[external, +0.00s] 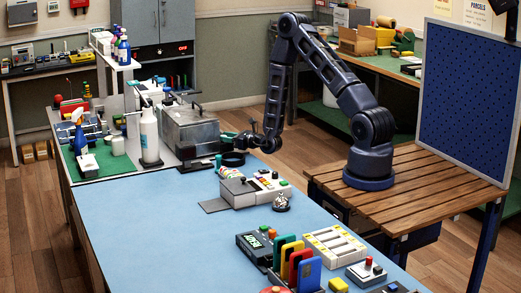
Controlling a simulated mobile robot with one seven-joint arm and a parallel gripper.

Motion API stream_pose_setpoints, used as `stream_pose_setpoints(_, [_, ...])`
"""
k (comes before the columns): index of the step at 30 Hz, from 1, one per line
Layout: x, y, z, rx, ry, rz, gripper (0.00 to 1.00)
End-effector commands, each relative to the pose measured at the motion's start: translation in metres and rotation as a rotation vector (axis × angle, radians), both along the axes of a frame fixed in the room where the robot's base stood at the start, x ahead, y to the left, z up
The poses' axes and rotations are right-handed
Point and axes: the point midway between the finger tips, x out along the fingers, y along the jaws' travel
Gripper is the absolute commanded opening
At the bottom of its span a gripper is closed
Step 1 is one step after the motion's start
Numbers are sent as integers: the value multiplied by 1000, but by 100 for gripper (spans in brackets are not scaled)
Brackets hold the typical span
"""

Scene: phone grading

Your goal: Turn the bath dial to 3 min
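The bath looks to be the grey metal box with a handled lid (192,124), at the far end of the blue-topped bench. Its lid appears closed. The dial and its markings cannot be made out at this size. My gripper (233,140) hangs low beside the right side of the box, pointing left towards it. Whether it touches the box or a dial cannot be told. The fingers are small and dark, and their opening is not clear.
A white bottle (149,136) stands left of the bath. Dark round items (232,159) lie below my gripper. The blue mat (150,220) is clear at left and middle.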

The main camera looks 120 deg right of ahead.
Motion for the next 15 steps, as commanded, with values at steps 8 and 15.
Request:
stream_pose_setpoints(8, [2, 3, -1, 4, 0, 7, 50])
stream_pose_setpoints(15, [2, 3, -1, 5, 0, 32, 50])
